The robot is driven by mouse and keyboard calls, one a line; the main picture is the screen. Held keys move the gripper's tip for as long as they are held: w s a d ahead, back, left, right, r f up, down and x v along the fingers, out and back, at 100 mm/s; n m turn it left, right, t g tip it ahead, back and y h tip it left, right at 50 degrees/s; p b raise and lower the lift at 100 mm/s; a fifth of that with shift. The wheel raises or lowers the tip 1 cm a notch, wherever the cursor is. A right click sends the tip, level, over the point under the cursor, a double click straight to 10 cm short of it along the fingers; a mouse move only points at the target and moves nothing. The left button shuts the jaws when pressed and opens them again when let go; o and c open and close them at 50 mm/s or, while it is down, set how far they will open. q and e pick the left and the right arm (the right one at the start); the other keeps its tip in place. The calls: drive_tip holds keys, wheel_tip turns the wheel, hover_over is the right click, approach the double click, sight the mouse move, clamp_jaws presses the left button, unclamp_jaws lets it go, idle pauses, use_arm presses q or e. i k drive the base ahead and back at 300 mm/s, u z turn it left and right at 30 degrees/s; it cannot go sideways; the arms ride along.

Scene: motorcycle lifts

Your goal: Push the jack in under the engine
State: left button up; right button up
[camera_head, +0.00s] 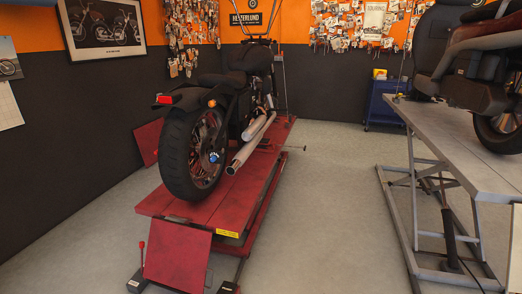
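A black motorcycle (240,85) with chrome exhausts (252,141) stands upright on a raised red lift (180,206), its rear wheel (190,155) toward me. Its engine is mostly hidden behind the rear wheel and exhausts. I cannot make out a jack under this engine. A second motorcycle (475,62) stands on a grey lift (420,116) at the right, only partly in view. A dark upright cylinder (448,232) stands within the grey lift's frame. Neither of my grippers is in view.
Clear grey floor (320,210) lies between the two lifts. The red lift's ramp (178,255) slopes down toward me, with a pedal unit (137,281) on its left. A blue cart (382,103) stands by the back wall. A thin rod (296,148) sticks out from the red lift's right side.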

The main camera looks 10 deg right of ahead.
sight(269, 148)
drive_tip(key=z, duration=0.55)
drive_tip(key=i, duration=1)
drive_tip(key=z, duration=0.9)
drive_tip(key=i, duration=2.1)
drive_tip(key=u, duration=0.75)
drive_tip(key=i, duration=1.1)
drive_tip(key=u, duration=1.5)
drive_tip(key=i, duration=0.5)
drive_tip(key=u, duration=0.3)
